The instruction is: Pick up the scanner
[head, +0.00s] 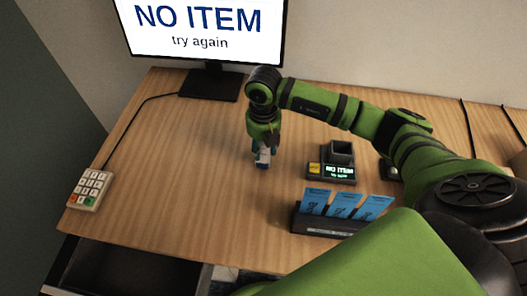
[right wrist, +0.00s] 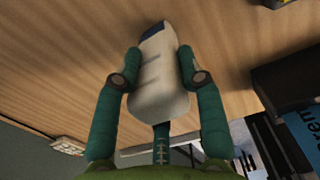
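The scanner (right wrist: 160,75) is a pale, rounded handheld body with a dark blue end. In the right wrist view it lies between the two green fingers of my right gripper (right wrist: 160,80), which press against its sides. In the head view the right gripper (head: 262,147) points down over the middle of the desk, with the scanner's white and blue end (head: 262,160) showing below the fingers. Whether the scanner touches the desk is hard to tell. My left gripper is out of view.
A monitor (head: 205,30) reading "NO ITEM try again" stands at the back of the desk (head: 185,165). A dark cradle device (head: 332,170) with a small lit display is right of the gripper. A holder with blue cards (head: 343,205) is in front. A keypad (head: 90,190) lies left, above an open drawer (head: 130,268).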

